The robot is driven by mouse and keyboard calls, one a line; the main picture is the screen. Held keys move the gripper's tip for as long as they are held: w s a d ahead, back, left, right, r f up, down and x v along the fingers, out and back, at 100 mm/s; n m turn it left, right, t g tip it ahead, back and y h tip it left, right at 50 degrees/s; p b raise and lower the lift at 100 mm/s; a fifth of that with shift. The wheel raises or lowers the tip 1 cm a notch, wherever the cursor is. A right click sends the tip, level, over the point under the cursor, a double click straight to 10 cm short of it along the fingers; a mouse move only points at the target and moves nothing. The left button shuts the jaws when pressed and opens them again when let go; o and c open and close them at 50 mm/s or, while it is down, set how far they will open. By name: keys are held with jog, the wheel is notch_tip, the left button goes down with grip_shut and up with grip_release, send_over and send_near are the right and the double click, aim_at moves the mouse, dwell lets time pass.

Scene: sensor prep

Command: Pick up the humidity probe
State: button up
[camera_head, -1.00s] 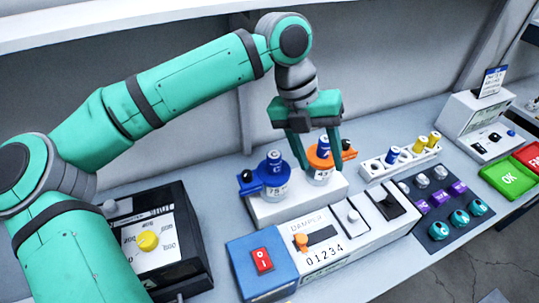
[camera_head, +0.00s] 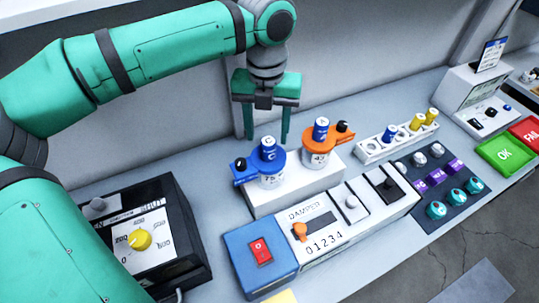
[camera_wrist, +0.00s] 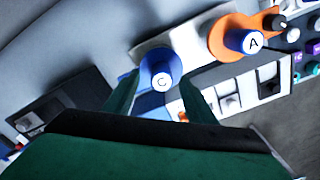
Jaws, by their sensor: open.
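No label names the humidity probe. A blue probe marked C (camera_head: 268,149) stands upright in a blue-collared white jar numbered 75 (camera_head: 271,180). A second blue probe (camera_head: 321,129), marked A in the wrist view (camera_wrist: 252,42), stands in an orange-collared jar (camera_head: 318,157). A rack (camera_head: 370,150) at the right holds one blue probe (camera_head: 389,134) and two yellow ones (camera_head: 417,121). My gripper (camera_head: 267,137) is open and empty, pointing down near the C probe's top. In the wrist view the C probe (camera_wrist: 160,72) appears between my fingertips (camera_wrist: 160,82).
Both jars stand on a white block (camera_head: 300,195). In front are a damper panel (camera_head: 320,238) and a blue switch box (camera_head: 260,250). A black dial box (camera_head: 142,235) stands at the left. The orange-collared jar is close on the right.

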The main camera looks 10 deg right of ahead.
aim_at(268, 141)
jog(key=f, duration=0.4)
jog(key=shift+s+f, duration=0.1)
jog(key=shift+s, duration=0.3)
jog(key=shift+w+d+f, duration=0.1)
jog(key=shift+f, duration=0.3)
jog(key=shift+c, duration=0.9)
jog(key=c, duration=1)
jog(key=shift+r, duration=0.1)
notch_tip(268, 141, up, 10)
